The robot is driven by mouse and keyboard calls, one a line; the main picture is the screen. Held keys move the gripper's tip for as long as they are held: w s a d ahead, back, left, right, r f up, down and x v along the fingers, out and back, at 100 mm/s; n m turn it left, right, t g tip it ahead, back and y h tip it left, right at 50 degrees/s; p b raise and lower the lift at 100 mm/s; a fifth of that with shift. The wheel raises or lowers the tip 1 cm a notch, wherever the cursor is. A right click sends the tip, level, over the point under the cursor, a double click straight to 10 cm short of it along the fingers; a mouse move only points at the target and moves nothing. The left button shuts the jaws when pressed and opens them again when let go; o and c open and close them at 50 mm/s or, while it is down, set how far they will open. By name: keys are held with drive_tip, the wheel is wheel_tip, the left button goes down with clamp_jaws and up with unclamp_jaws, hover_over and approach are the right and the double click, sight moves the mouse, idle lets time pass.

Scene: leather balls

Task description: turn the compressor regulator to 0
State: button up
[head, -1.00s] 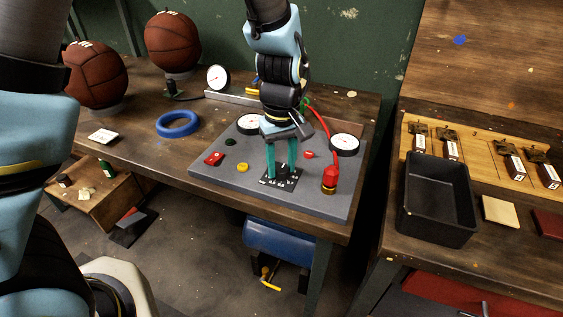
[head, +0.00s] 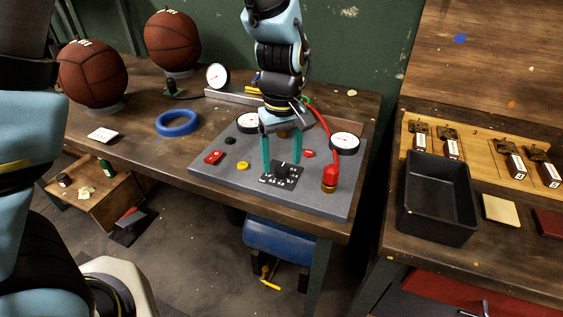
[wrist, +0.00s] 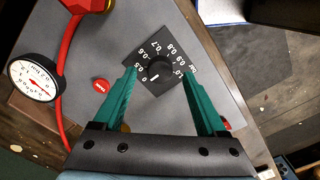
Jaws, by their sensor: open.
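The compressor regulator is a black knob (wrist: 160,71) on a black dial plate (wrist: 172,45), its scale marked from 0 through 0.5 up to 1.0 bar. A white mark on the knob is on its lower-left side in the wrist view, near the 0; its exact alignment is hard to tell. The dial plate (head: 289,180) also shows in the head view, on the grey panel (head: 225,183). My gripper (head: 281,164) is open above the plate, its teal fingers spread either side of the knob. In the wrist view both fingertips stand clear of the knob, and my gripper (wrist: 160,74) holds nothing.
A red hose (head: 326,128) and a white gauge (head: 344,143) are right of my gripper. Red, yellow and dark buttons lie left of the plate. A blue ring (head: 177,124) and two basketballs (head: 172,42) are farther left. A black bin (head: 437,198) stands on the right table.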

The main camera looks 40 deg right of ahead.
sight(281, 167)
wheel_tip(281, 167, up, 9)
drive_tip(key=b, duration=0.1)
drive_tip(key=shift+a, duration=0.1)
idle(0.6)
drive_tip(key=w+a, duration=0.8)
drive_tip(key=a, duration=0.1)
drive_tip(key=w+a+f, duration=0.2)
drive_tip(key=a, duration=1.1)
drive_tip(key=w+a+f+n+t, duration=0.1)
drive_tip(key=w+a, duration=0.1)
drive_tip(key=a, duration=1.1)
drive_tip(key=shift+w+a+f+t, duration=0.2)
drive_tip(key=shift+a+f+t, duration=0.1)
drive_tip(key=shift+a+f, duration=0.05)
